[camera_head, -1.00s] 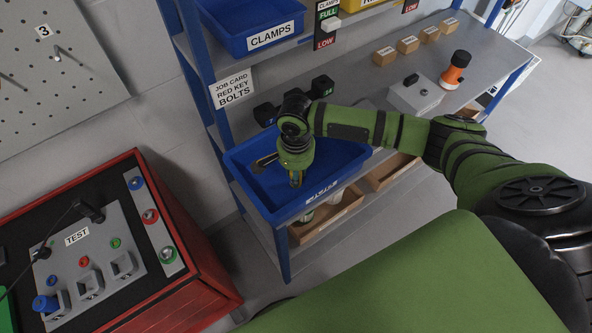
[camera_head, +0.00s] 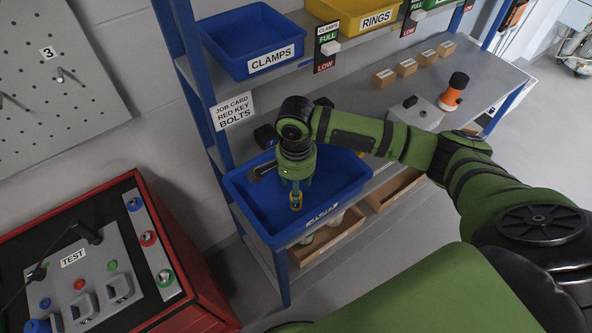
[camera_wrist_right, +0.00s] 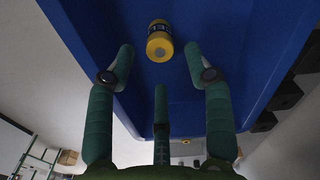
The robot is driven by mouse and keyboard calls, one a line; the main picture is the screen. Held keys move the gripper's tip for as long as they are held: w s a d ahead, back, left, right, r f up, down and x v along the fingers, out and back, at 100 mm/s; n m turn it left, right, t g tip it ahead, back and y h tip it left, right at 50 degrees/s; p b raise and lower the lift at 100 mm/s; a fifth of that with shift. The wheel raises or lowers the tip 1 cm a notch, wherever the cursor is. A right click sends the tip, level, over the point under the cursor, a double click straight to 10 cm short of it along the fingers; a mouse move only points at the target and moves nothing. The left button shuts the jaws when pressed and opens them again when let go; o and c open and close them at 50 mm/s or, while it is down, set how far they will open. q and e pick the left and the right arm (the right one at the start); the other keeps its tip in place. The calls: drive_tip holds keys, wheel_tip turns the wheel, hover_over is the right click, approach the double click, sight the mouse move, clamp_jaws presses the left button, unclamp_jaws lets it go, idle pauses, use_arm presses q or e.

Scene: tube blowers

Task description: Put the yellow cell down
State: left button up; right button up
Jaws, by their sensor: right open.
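The yellow cell (camera_head: 296,201) shows at the blue bin (camera_head: 241,196) on the shelf, just below my right gripper (camera_head: 297,184). In the right wrist view the cell (camera_wrist_right: 159,47), yellow with a dark band, appears against the blue bin wall or floor (camera_wrist_right: 225,25). My right gripper (camera_wrist_right: 158,58) is open there, with a gap between each side fingertip and the cell. I cannot tell whether the cell rests fully on the bin floor. My left gripper is not in view.
A blue CLAMPS bin (camera_head: 228,50) and a yellow RINGS bin (camera_head: 345,12) stand on the shelf above. Small cardboard boxes (camera_head: 406,67) and an orange-and-black object (camera_head: 453,92) sit on the grey shelf to the right. A red TEST bench (camera_head: 165,308) stands at left.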

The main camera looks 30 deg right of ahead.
wheel_tip(320, 180, up, 7)
drive_tip(key=shift+b, duration=0.35)
idle(0.4)
